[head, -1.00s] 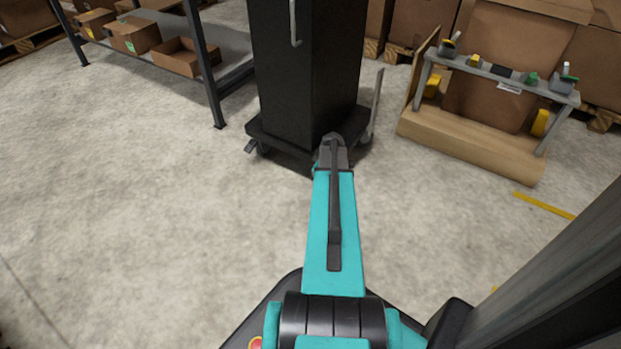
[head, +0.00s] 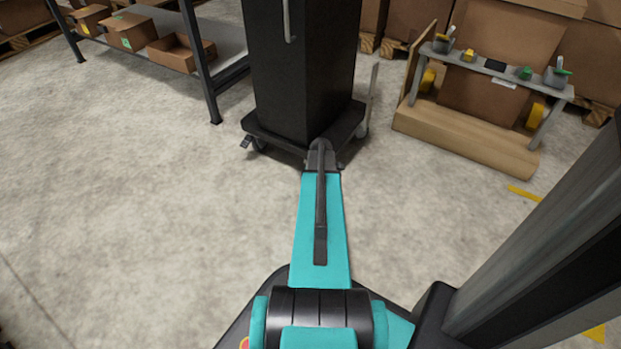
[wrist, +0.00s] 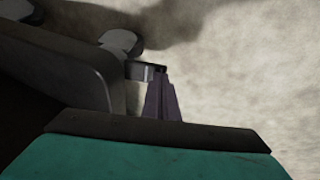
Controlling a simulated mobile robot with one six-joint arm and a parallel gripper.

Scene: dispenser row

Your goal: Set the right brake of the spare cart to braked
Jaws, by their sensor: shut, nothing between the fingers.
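The spare cart is a tall black cabinet (head: 305,70) on a dark wheeled base (head: 275,140). In the head view its left brake pedal (head: 246,141) sticks out at the front left corner; the right brake is hidden there behind my arm. In the wrist view, my gripper (wrist: 162,80) is shut and empty. A short dark pedal (wrist: 142,70), seemingly the right brake, meets the fingertips or lies just behind them; I cannot tell whether they touch. A caster wheel (wrist: 120,42) shows just beyond it. Whether this pedal is up or down is unclear.
A metal shelf (head: 205,85) with cardboard boxes stands at the back left. A small grey bench (head: 500,75) with several small items stands at the back right, above a cardboard-coloured base (head: 465,138). The floor left of my arm is clear.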

